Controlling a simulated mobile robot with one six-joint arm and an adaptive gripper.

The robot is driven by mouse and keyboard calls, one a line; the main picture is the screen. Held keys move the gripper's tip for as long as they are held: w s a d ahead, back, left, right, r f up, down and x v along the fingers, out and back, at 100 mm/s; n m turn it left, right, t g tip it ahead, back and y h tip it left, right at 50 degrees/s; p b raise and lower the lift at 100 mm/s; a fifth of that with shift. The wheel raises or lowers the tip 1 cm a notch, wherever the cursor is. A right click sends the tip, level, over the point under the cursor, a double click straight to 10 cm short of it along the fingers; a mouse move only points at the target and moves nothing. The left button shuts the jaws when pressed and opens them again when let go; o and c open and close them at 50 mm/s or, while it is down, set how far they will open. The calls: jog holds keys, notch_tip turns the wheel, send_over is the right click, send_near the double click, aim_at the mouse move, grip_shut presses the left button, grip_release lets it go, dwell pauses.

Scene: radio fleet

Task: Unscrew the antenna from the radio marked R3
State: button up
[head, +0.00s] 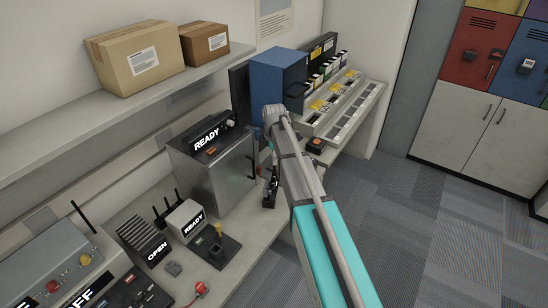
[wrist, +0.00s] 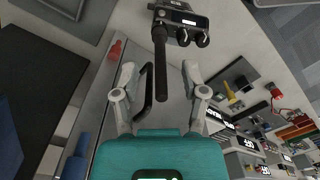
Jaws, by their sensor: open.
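A black handheld radio (wrist: 182,20) shows at the top of the wrist view, with two round knobs. My gripper (wrist: 159,70) is open, one finger on each side of the antenna, with a gap on both sides. In the head view, my arm hides most of the gripper. A dark upright shape (head: 270,188) at the counter edge there looks like the radio, partly hidden.
A steel cabinet (head: 213,170) with a dark door handle stands close beside my gripper; the handle (wrist: 146,92) also shows near the left finger. The carpeted floor (head: 420,220) is clear.

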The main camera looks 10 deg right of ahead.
jog(key=shift+f+b, duration=0.9)
jog(key=shift+f, duration=0.3)
jog(key=shift+c, duration=0.2)
grip_shut()
